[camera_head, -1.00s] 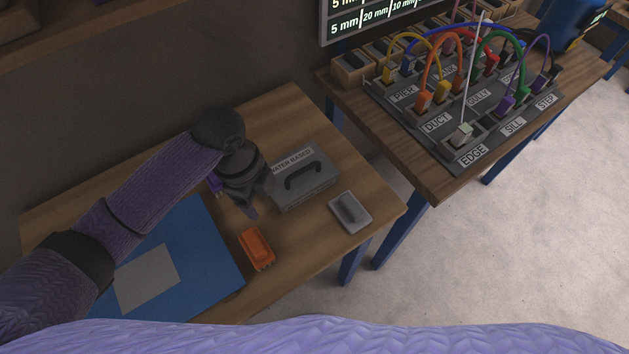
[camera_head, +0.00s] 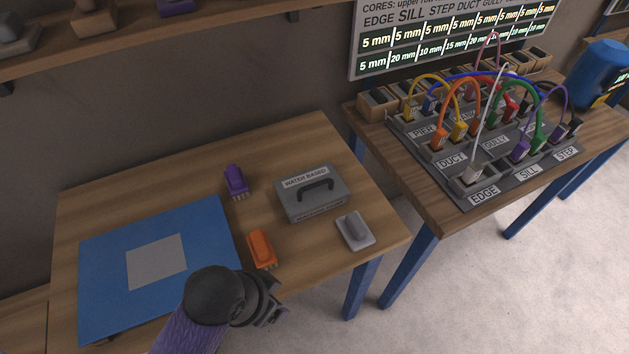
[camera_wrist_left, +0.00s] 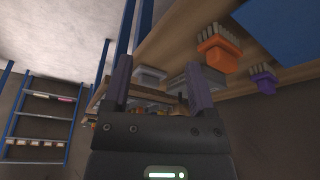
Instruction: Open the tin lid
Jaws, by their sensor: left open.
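The grey tin (camera_head: 313,200) stands on the wooden table, labelled WATER BASED. Its lid (camera_head: 310,184) has a dark arched handle and lies flat on top, looking closed. My left gripper (camera_head: 275,310) is at the table's near edge, nearer me than the tin and apart from it. In the left wrist view its two fingers (camera_wrist_left: 159,84) are spread with nothing held between them. The tin shows partly behind a finger there. My right gripper is not in view.
An orange brush (camera_head: 261,249), a purple brush (camera_head: 236,181) and a grey block (camera_head: 354,231) lie around the tin. A blue mat (camera_head: 105,255) with a grey square covers the left. A second table holds a board (camera_head: 440,165) with coloured cables.

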